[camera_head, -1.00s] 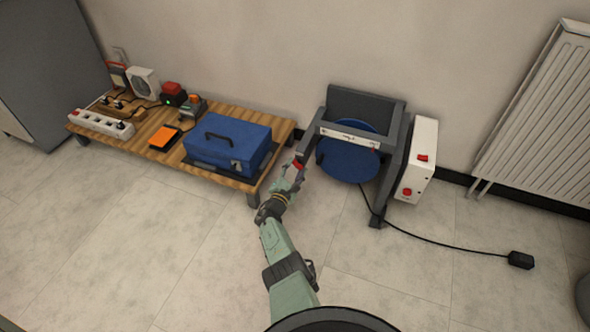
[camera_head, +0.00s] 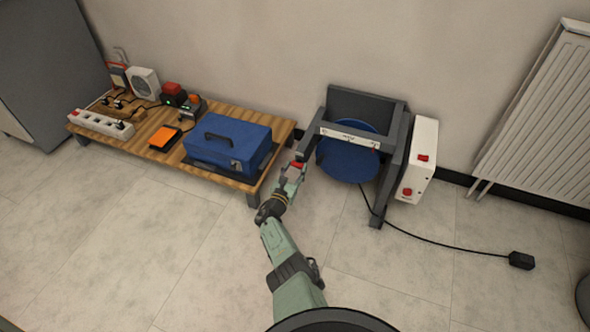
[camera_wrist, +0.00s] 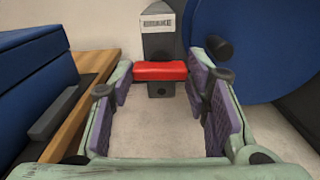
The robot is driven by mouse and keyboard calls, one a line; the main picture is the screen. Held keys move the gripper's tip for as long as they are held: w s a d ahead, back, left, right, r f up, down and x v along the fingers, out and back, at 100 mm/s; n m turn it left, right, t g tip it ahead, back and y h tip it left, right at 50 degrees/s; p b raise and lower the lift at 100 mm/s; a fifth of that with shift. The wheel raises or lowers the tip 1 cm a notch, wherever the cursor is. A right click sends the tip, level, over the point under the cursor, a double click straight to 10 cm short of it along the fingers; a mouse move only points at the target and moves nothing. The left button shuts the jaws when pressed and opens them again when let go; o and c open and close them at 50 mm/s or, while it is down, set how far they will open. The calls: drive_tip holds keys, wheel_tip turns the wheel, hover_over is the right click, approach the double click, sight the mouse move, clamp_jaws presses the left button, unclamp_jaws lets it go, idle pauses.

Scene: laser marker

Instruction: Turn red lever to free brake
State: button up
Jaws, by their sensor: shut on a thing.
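The red lever (camera_wrist: 160,71) is a short red bar lying across a dark grey post with a "BRAKE" label (camera_wrist: 158,21), straight ahead in the wrist view. My gripper (camera_wrist: 160,80) has its purple-padded fingers at the two ends of the bar and is shut on it. In the head view the lever (camera_head: 297,165) shows as a small red patch at my gripper (camera_head: 294,172), at the left leg of the dark grey frame (camera_head: 366,103). The fingertips partly cover the lever there.
A blue disc (camera_head: 347,165) sits in the frame just right of my gripper. A white box with red switches (camera_head: 418,158) is on the frame's right side. A low wooden table (camera_head: 150,155) with a blue case (camera_head: 232,138) stands close on the left.

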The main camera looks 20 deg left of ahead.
drive_tip(key=shift+n, duration=0.4)
drive_tip(key=o, duration=1.2)
drive_tip(key=shift+c, duration=0.2)
